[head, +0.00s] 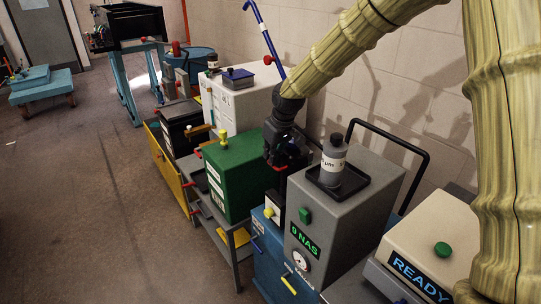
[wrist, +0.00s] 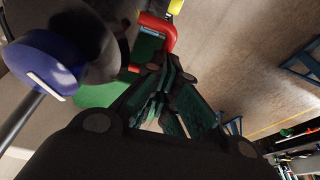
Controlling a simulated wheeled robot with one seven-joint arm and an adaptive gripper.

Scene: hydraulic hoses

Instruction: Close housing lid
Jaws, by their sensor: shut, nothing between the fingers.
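No part in view can be made out for certain as the housing lid. In the head view, my gripper (head: 284,160) hangs between the green box (head: 236,175) and the grey "9 NAS" unit (head: 345,205), its fingers partly hidden. In the wrist view, my gripper (wrist: 168,75) has its fingers together with nothing held. A red bent handle (wrist: 168,32) lies just beyond the fingertips; contact cannot be told. A blue disc (wrist: 45,65) beside a dark round part fills the upper left. A green surface (wrist: 97,95) shows behind the fingers.
A bottle (head: 334,155) stands in a black tray on the grey unit, beside a black handle rail (head: 400,140). A cream "READY" unit (head: 430,245) is at right. A white cabinet (head: 235,105) and a yellow-sided cart (head: 165,165) stand farther back.

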